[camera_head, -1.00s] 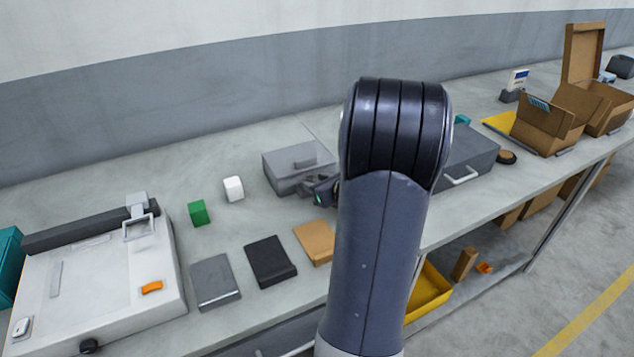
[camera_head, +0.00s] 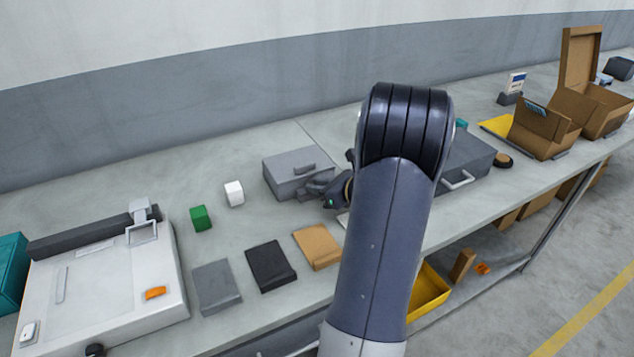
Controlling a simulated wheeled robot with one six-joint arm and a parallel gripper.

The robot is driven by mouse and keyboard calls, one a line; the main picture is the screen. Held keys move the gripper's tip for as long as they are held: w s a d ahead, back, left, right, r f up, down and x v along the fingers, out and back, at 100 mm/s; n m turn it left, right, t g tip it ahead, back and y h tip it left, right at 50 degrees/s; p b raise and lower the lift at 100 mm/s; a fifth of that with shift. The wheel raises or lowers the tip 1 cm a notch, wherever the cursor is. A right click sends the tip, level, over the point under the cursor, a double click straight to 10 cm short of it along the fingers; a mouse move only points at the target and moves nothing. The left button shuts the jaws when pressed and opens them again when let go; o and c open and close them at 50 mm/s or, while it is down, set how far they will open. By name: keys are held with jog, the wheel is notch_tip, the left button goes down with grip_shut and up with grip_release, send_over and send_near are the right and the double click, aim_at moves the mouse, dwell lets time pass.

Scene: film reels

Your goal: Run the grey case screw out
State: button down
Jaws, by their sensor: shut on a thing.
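The grey case (camera_head: 283,166) lies on the bench left of my arm, with a grey handle-like bar on its lid. My gripper (camera_head: 314,188) is at the right part of the case's front side, its fingers pressed in close. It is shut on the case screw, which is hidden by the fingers. How far the screw stands out cannot be seen.
A grey box (camera_head: 216,286), a black box (camera_head: 270,265) and a tan box (camera_head: 317,246) lie in front. A green block (camera_head: 201,217) and a white block (camera_head: 234,193) stand left. A larger dark case (camera_head: 466,158) lies right, partly behind my arm.

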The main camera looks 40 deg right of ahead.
jog(key=shift+w+d+r+n+g+y+p, duration=0.1)
jog(key=shift+d+n+g+y+p, duration=0.1)
jog(key=shift+n+y, duration=0.3)
jog(key=shift+d+n+g+y+p, duration=0.1)
jog(key=shift+n+y+p, duration=0.05)
jog(key=shift+n+y, duration=0.3)
jog(key=c, duration=1.3)
grip_release()
jog(key=shift+a, duration=0.1)
jog(key=shift+m+h+b, duration=0.25)
jog(key=shift+m+b, duration=0.05)
jog(key=shift+m, duration=0.05)
